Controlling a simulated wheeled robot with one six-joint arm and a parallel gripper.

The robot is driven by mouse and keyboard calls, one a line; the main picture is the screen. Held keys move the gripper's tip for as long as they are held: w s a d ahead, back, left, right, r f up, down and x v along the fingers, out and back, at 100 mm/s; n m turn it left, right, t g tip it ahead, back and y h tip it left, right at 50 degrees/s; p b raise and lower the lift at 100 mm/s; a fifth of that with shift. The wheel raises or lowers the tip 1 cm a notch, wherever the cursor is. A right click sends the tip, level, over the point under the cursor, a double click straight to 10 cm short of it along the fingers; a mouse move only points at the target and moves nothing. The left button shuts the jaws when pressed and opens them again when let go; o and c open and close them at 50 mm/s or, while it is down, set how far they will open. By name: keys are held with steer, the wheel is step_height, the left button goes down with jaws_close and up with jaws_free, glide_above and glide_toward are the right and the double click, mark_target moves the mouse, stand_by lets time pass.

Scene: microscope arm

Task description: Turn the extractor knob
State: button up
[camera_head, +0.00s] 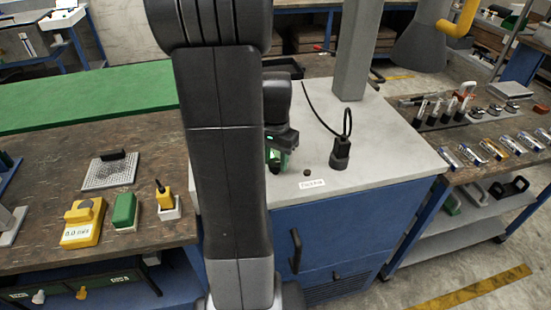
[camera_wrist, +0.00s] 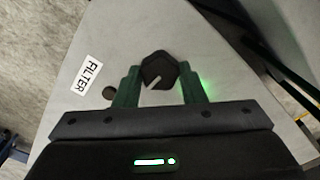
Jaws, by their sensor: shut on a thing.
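The extractor knob (camera_wrist: 157,68) is a dark, many-sided knob with a pale pointer line, on the light grey top of the blue cabinet. In the wrist view it sits between the green fingertips of my gripper (camera_wrist: 159,80), which is shut on it. The pointer line slants from lower left to upper right. In the head view my gripper (camera_head: 277,158) is low over the grey top, partly behind my arm. The knob is hidden there.
A white FILTER label (camera_wrist: 89,75) and a small dark round part (camera_wrist: 109,92) are beside the knob. A black plug-like fitting with a cable (camera_head: 340,153) stands to the right. A grey column (camera_head: 357,50) rises behind. The blue cabinet (camera_head: 335,235) has a dark handle (camera_head: 295,250).

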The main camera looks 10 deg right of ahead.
mark_target(276, 162)
steer(key=o, duration=1)
steer(key=shift+r, duration=0.1)
step_height(276, 162, up, 14)
steer(key=shift+f, duration=0.25)
step_height(276, 162, down, 14)
steer(key=shift+r, duration=0.15)
stand_by(0.4)
steer(key=shift+r, duration=0.15)
